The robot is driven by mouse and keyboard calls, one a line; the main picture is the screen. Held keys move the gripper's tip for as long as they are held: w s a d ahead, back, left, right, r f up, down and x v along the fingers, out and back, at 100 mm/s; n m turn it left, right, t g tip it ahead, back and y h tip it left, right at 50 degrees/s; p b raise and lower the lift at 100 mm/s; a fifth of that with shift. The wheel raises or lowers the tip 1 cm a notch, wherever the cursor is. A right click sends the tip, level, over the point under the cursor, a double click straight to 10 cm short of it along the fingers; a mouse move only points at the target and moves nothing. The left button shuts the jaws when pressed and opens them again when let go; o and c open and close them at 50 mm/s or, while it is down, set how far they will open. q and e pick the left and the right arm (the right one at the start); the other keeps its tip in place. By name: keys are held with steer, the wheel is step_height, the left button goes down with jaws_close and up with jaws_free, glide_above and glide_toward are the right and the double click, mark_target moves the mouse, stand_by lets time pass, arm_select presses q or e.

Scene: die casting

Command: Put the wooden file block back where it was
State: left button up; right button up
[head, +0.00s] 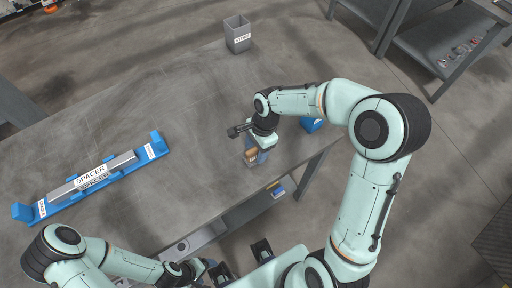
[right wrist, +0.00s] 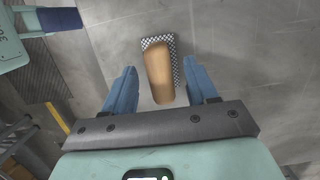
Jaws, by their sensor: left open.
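The wooden file block (right wrist: 160,75) is a tan, rounded block with a black-and-white checkered face or pad (right wrist: 157,40) under it, seen in the right wrist view. In the head view the wooden block (head: 252,154) shows as a small brown patch near the table's front edge, partly hidden by my right gripper (head: 253,156). In the right wrist view the right gripper's blue fingers (right wrist: 161,90) stand on either side of the block, with a visible gap on each side. My left gripper (head: 212,272) is open at the bottom of the head view, away from the block.
A blue holder (head: 47,209) with a grey SPACER bar (head: 107,171) lies on the left of the table (head: 190,110). A grey labelled cup (head: 237,34) stands at the back. A blue object (head: 312,124) is partly behind my right arm. The table's middle is clear.

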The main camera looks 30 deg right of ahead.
steer(key=shift+r, duration=0.15)
arm_select(q)
steer(key=shift+w+r+p, duration=0.25)
steer(key=shift+r+p, duration=0.2)
steer(key=shift+r, duration=0.05)
steer(key=shift+w+r+p, duration=0.25)
steer(key=shift+r+p, duration=0.15)
steer(key=shift+r, duration=0.1)
arm_select(e)
steer(key=v, duration=1.2)
